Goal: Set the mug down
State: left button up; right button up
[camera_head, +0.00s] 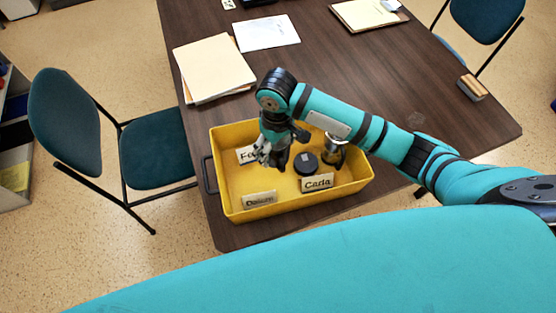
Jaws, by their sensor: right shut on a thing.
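My right gripper (275,158) points down over the left part of a yellow tray (356,187) on the dark table. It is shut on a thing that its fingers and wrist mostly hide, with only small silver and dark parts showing. I take this to be the mug, but its shape is not clear. I cannot tell whether it touches the tray floor. A round black item (305,163) and a shiny metal vessel (334,153) stand in the tray to the right of the gripper. My left gripper is not in view.
Name cards stand in the tray, one reading "Carla" (317,182) and another at the front left (260,199). Folders (213,68) and a paper sheet (266,33) lie behind. A wooden block-like item (472,87) is at the right edge. The table right of the tray is bare.

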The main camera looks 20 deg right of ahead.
jog(key=f, duration=0.4)
jog(key=d+f, duration=0.1)
jog(key=f, duration=0.4)
jog(key=shift+a, duration=0.25)
jog(key=shift+f, duration=0.55)
jog(key=shift+f, duration=0.15)
jog(key=o, duration=1.3)
jog(key=shift+o, duration=0.2)
notch_tip(320, 180, up, 12)
jog(key=shift+r, duration=0.2)
